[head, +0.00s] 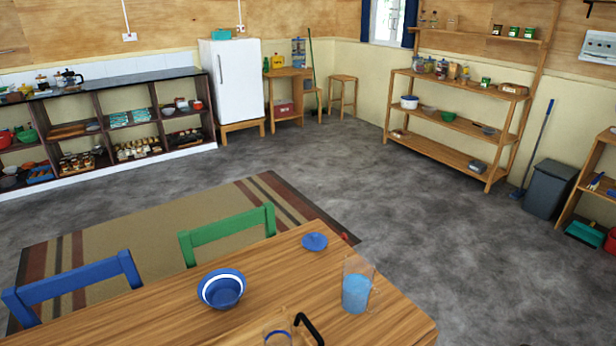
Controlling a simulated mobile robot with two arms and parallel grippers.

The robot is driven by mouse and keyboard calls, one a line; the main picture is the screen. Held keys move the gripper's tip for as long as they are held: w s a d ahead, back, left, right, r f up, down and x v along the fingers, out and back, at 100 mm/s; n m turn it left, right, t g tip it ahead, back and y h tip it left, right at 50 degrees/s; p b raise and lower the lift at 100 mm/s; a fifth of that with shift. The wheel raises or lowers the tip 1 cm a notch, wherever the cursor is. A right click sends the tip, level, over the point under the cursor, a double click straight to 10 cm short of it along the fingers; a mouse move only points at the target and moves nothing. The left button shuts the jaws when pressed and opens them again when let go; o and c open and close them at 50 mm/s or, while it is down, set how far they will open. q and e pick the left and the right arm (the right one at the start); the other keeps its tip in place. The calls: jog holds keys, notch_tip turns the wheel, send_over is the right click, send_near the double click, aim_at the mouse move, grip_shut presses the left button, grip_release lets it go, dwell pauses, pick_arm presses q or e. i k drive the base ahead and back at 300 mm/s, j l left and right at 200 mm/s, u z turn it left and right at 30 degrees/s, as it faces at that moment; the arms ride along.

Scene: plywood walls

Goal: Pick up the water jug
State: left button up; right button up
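A clear jug with blue water (356,292) stands upright on the wooden table (190,310), near its right end. Its handle points right. A second clear vessel (278,338) is cut off by the bottom edge, with a black curved handle-like part (308,326) beside it; I cannot tell exactly what it is. Neither of my grippers is in view.
A blue bowl with a white band (222,290) and a small blue dish (314,242) are on the table. A green chair (228,232) and a blue chair (75,282) stand at its far side. The floor to the right is open.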

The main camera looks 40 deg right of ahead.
aim_at(359, 273)
jog(key=z, duration=1.55)
